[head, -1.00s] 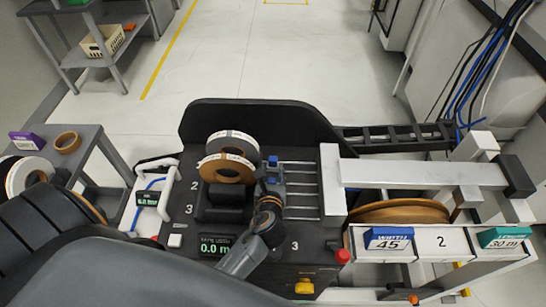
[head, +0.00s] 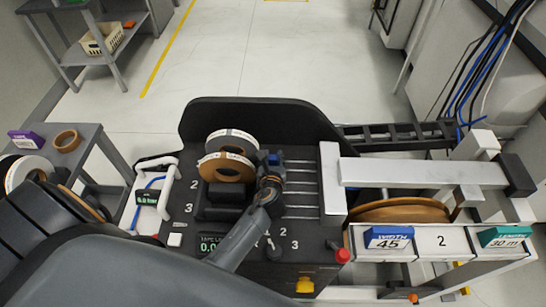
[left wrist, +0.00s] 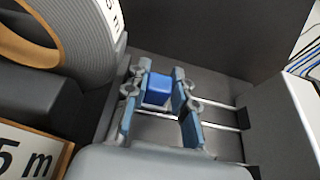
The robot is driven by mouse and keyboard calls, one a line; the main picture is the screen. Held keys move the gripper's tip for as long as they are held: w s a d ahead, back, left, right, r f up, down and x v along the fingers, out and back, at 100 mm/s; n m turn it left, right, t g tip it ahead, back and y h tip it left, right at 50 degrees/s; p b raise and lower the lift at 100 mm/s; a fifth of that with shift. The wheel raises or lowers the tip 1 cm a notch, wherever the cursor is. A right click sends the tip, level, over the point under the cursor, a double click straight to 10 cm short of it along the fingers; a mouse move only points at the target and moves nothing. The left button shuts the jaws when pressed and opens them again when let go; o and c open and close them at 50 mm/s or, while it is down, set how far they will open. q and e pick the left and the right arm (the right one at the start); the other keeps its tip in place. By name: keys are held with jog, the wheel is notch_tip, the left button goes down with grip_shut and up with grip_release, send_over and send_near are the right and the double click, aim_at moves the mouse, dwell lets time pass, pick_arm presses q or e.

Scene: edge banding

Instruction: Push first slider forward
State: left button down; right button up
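The first slider shows as a small blue block (head: 272,158) at the left end of the metal rails, on the machine's black deck. It also shows in the left wrist view (left wrist: 157,90). My left gripper (head: 272,166) is right at this block, with its arm reaching up from below. In the left wrist view its two fingers (left wrist: 161,80) are apart, one on each side of the block. They are very close to its sides; whether they press on it cannot be told. My right gripper is not in view.
Tape rolls (head: 230,168) stand just left of my gripper. A white upright block (head: 333,183) closes the rails on the right. A red knob (head: 343,255) and label holders (head: 388,238) are at the front right. A side table (head: 90,150) stands at the left.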

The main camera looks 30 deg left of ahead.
pick_arm(q)
jog(key=w+d, duration=0.1)
jog(key=d, duration=0.1)
jog(key=w+d+b, duration=0.1)
jog(key=d, duration=0.2)
jog(key=w+d, duration=0.1)
jog(key=d, duration=0.2)
jog(key=shift+w+f, duration=0.1)
jog(key=shift+w, duration=0.3)
jog(key=shift+w+d, duration=0.1)
jog(key=shift+d, duration=0.15)
jog(key=c, duration=1.4)
grip_release()
jog(key=shift+d, duration=0.1)
jog(key=shift+o, duration=0.2)
jog(key=v, duration=1.2)
